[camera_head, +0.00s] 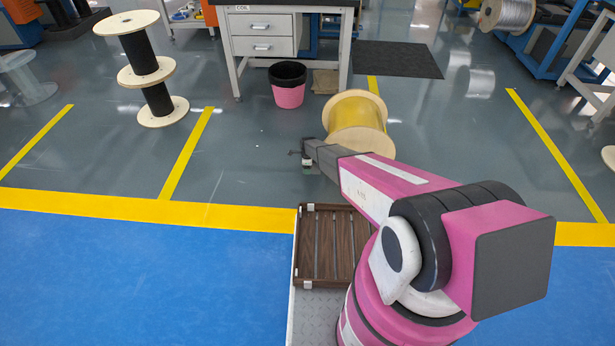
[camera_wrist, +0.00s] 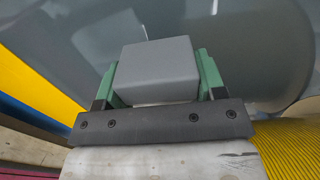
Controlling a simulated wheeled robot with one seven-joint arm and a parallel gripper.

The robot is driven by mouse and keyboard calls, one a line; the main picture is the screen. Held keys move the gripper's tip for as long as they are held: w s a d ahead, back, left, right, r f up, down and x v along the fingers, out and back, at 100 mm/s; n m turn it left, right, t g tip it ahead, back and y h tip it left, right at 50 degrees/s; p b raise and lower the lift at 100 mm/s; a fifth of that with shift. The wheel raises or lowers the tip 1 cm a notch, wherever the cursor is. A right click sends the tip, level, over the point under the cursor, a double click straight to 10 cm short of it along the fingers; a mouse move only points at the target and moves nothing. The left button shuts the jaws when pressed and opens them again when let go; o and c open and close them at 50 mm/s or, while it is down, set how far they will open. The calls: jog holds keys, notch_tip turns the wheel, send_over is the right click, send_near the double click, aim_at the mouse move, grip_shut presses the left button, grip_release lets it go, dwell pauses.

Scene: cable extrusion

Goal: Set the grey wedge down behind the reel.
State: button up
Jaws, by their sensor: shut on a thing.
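The grey wedge (camera_wrist: 158,65) sits between the two green fingers of my gripper (camera_wrist: 157,78) in the wrist view. My gripper is shut on it, and grey floor shows beyond it. The reel (camera_head: 357,122), with pale flanges and yellow cable, lies on its side on the grey floor in the head view. Its yellow windings (camera_wrist: 288,148) also show at the lower right of the wrist view, beside my gripper. In the head view my gripper (camera_head: 304,157) is small at the end of the arm, just left of the reel; the wedge cannot be made out there.
A pink bin (camera_head: 288,85) and a white-drawered workbench (camera_head: 262,35) stand beyond the reel. A dark mat (camera_head: 396,59) lies at the back right. A stack of spools (camera_head: 146,75) stands at the left. A brown slatted tray (camera_head: 331,245) is close to me. Floor left of my gripper is clear.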

aim_at(307, 179)
jog(key=shift+s+f, duration=0.65)
jog(key=shift+s, duration=0.3)
jog(key=shift+f, duration=1.9)
jog(key=shift+f, duration=0.1)
jog(key=o, duration=1.1)
jog(key=shift+f, duration=0.1)
jog(key=shift+o, duration=0.2)
notch_tip(307, 179, up, 12)
jog(key=shift+r, duration=0.2)
